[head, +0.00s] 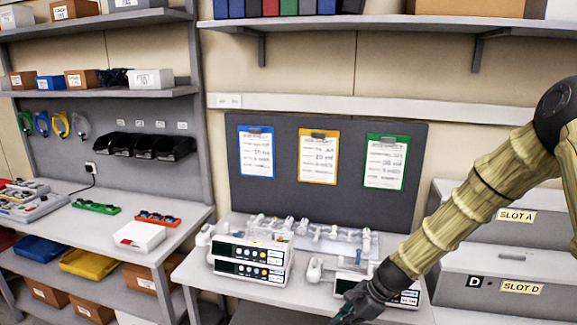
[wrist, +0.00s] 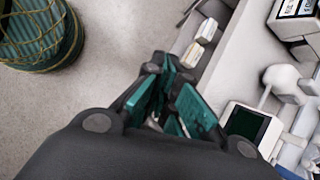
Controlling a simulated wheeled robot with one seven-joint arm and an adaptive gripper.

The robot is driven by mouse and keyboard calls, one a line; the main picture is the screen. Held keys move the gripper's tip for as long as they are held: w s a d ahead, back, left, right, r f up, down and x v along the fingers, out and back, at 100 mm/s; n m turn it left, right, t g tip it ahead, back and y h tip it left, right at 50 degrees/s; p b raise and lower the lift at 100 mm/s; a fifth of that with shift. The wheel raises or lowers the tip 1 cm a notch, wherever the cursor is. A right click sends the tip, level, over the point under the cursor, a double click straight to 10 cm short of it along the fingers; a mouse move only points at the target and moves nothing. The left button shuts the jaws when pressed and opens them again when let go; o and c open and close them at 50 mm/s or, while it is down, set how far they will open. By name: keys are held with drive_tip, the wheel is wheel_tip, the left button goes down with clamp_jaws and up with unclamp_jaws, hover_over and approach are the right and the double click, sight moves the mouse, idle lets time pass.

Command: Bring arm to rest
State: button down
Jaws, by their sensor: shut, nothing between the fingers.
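My arm (head: 470,195) reaches in from the right side of the head view and slopes down to the left. My gripper (head: 348,314) is at the lower edge of that view, in front of a right-hand pump (head: 409,298) on the bench and partly covering it. In the wrist view my gripper (wrist: 176,98) shows teal finger pads, shut with nothing held. A pump screen (wrist: 246,124) lies to the right of the fingers there, apart from them.
Two stacked pumps (head: 248,262) stand left of my gripper. Grey cabinets labelled SLOT A (head: 515,215) and SLOT D (head: 521,288) stand at right. A left bench (head: 85,235) holds trays. A round teal ribbed thing (wrist: 40,35) is on the floor side; bare floor (wrist: 110,50) lies beside it.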

drive_tip(key=s+d+f+n+g+h, duration=0.1)
drive_tip(key=s+d+f+n+h, duration=0.25)
drive_tip(key=s+f, duration=0.75)
drive_tip(key=s+d+f+n, duration=0.1)
drive_tip(key=s+f+n, duration=0.3)
drive_tip(key=s, duration=0.5)
drive_tip(key=s+d+f+n+h+b, duration=0.1)
drive_tip(key=s+d+f+n, duration=0.1)
drive_tip(key=s+f+n, duration=0.3)
drive_tip(key=s+d+f+n+h+b, duration=0.1)
drive_tip(key=s+f+n, duration=0.4)
drive_tip(key=s, duration=0.8)
drive_tip(key=shift+s+d+f, duration=0.15)
drive_tip(key=shift+s+f, duration=0.15)
drive_tip(key=shift+f, duration=0.1)
drive_tip(key=shift+h, duration=0.25)
